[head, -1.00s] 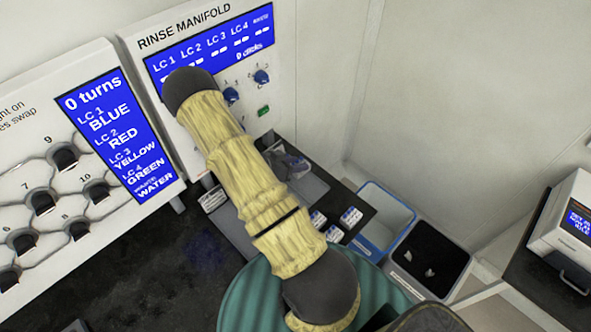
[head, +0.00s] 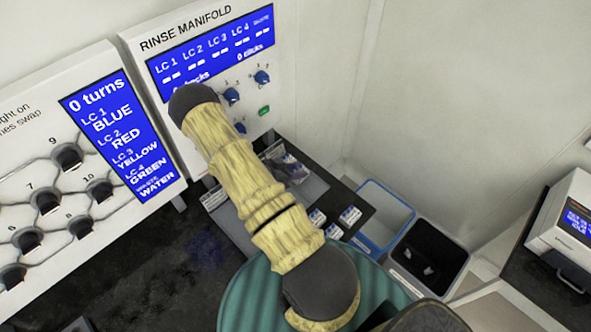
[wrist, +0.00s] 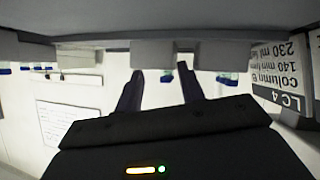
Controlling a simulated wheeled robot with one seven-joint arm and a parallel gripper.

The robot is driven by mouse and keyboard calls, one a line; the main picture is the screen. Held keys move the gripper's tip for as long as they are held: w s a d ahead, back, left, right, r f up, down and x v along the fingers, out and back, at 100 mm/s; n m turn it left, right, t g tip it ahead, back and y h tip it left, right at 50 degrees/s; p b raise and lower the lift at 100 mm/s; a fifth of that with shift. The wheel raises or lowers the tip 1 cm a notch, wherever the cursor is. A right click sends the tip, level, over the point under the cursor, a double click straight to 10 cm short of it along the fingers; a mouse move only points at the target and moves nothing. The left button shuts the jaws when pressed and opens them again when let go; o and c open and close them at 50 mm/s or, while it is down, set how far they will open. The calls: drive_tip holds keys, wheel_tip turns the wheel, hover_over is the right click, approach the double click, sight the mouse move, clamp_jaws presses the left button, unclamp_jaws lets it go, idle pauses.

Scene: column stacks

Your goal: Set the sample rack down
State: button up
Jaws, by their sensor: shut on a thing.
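My gripper (wrist: 160,78) shows in the wrist view with its two dark fingers pointing up the picture. They reach a grey slab-like body with blocky lugs, which I take to be the sample rack (wrist: 153,52). The gripper is shut on it; the exact contact is hard to see. Bluish items hang beside the lugs. A card marked LC 4 (wrist: 285,75) appears upside down at the right.
The rinse manifold (head: 222,50) stands behind, with a port panel (head: 40,140) to the left. Small white-and-blue boxes (head: 350,215) sit right of my arm. A blue-rimmed bin (head: 385,215) and a black-lined bin (head: 430,258) stand further right. Dark bench is bare at left.

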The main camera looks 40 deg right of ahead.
drive_tip(key=o, duration=1)
drive_tip(key=shift+d, duration=0.15)
drive_tip(key=shift+s, duration=0.1)
drive_tip(key=shift+r, duration=0.1)
drive_tip(key=b+v, duration=0.3)
drive_tip(key=v, duration=0.8)
drive_tip(key=shift+w+a, duration=0.2)
drive_tip(key=shift+a, duration=0.1)
drive_tip(key=shift+s+a+r, duration=0.1)
drive_tip(key=shift+a+r, duration=0.05)
drive_tip(key=shift+r, duration=0.1)
